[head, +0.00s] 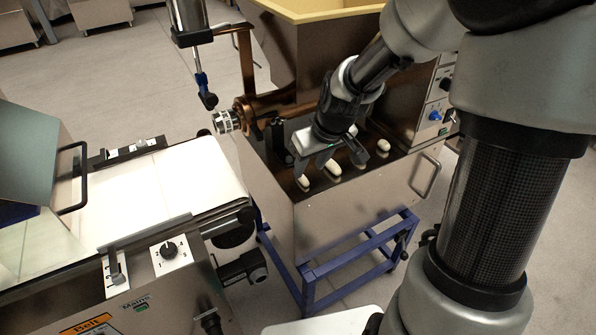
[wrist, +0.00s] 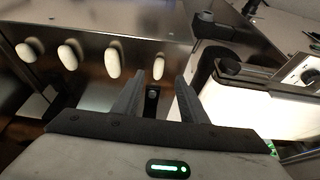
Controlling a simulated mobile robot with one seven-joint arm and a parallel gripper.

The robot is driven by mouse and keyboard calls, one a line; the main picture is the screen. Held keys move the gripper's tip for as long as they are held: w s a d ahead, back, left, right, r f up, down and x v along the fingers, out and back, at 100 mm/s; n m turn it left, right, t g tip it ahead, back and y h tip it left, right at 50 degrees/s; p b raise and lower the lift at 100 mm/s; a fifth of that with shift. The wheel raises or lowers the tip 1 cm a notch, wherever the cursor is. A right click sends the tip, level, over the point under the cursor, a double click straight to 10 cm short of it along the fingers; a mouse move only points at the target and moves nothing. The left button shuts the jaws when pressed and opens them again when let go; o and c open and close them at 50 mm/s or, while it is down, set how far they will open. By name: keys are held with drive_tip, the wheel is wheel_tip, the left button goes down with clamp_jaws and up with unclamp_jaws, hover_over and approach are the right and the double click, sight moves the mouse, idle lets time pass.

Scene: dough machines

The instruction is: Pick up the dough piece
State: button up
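Several pale, oval dough pieces lie in a row on the dark metal top of the dough machine. In the head view, the nearest dough piece (head: 303,184) is just below my gripper (head: 312,167), and others sit to its right, such as one (head: 383,145) by the control panel. In the wrist view, my gripper (wrist: 161,77) is open, with its two fingers apart. The end dough piece (wrist: 158,68) appears between and just beyond the fingertips. More dough pieces (wrist: 112,58) extend to the left. Whether the fingers touch any dough is not clear.
The dough machine (head: 345,205) has a hopper behind my gripper and a blue stand (head: 345,262) below. A conveyor with a white belt (head: 150,190) stands to the left. Grey floor is open behind.

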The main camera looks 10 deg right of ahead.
sight(303, 177)
drive_tip(key=b+x, duration=0.1)
drive_tip(key=x, duration=0.2)
drive_tip(key=b+x, duration=0.1)
drive_tip(key=x, duration=0.2)
drive_tip(key=shift+w+f, duration=0.1)
drive_tip(key=shift+w, duration=0.4)
clamp_jaws()
